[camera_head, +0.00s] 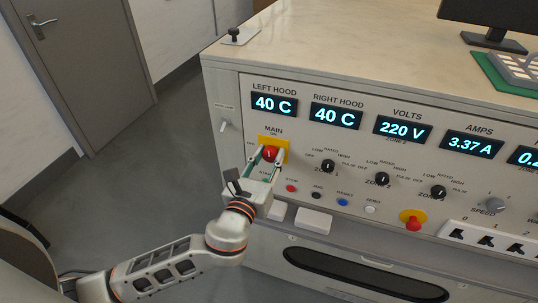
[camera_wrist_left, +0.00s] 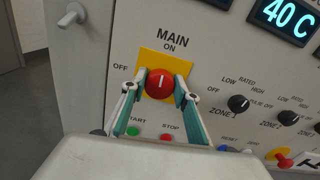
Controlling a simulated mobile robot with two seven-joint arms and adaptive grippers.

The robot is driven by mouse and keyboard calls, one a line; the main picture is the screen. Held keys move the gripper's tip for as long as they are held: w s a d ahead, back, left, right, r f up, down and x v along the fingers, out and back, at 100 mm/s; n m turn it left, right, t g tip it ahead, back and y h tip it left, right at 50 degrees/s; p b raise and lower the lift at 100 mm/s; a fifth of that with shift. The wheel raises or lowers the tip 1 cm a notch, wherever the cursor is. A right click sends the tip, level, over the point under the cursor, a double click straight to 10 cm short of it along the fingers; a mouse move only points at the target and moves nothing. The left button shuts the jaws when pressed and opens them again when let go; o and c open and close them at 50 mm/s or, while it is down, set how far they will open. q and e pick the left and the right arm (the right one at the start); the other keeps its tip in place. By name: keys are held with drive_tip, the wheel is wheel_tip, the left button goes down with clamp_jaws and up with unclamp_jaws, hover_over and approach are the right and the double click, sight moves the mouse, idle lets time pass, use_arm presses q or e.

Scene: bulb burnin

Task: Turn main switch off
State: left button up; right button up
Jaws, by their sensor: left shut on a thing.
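The main switch (camera_head: 269,153) is a red round knob on a yellow plate on the left part of the front panel. In the left wrist view the main switch (camera_wrist_left: 160,84) has a white mark pointing up toward ON, with OFF printed to its left. My left gripper (camera_head: 268,160) reaches the knob from below, and its two fingers are closed on the sides of the knob. It also shows in the left wrist view (camera_wrist_left: 159,92), with one finger on each side of the knob. My right gripper is not in view.
The panel carries lit displays (camera_head: 403,129), black zone knobs (camera_head: 328,166) and a red emergency button (camera_head: 413,223). Small start and stop buttons sit just below the switch. A lever (camera_head: 224,126) sticks out at the panel's left. Open floor lies to the left.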

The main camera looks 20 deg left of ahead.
use_arm(q)
drive_tip(key=shift+n+p, duration=0.5)
drive_tip(key=shift+n, duration=0.7)
drive_tip(key=n, duration=0.3)
drive_tip(key=shift+a+n, duration=0.1)
drive_tip(key=shift+n, duration=0.2)
drive_tip(key=n, duration=0.5)
drive_tip(key=shift+a+f+n, duration=0.1)
drive_tip(key=shift+f+n, duration=0.05)
drive_tip(key=shift+n, duration=0.15)
drive_tip(key=n, duration=0.5)
drive_tip(key=shift+f+p, duration=0.1)
drive_tip(key=shift+p, duration=0.2)
drive_tip(key=shift+n, duration=0.3)
drive_tip(key=o, duration=1.1)
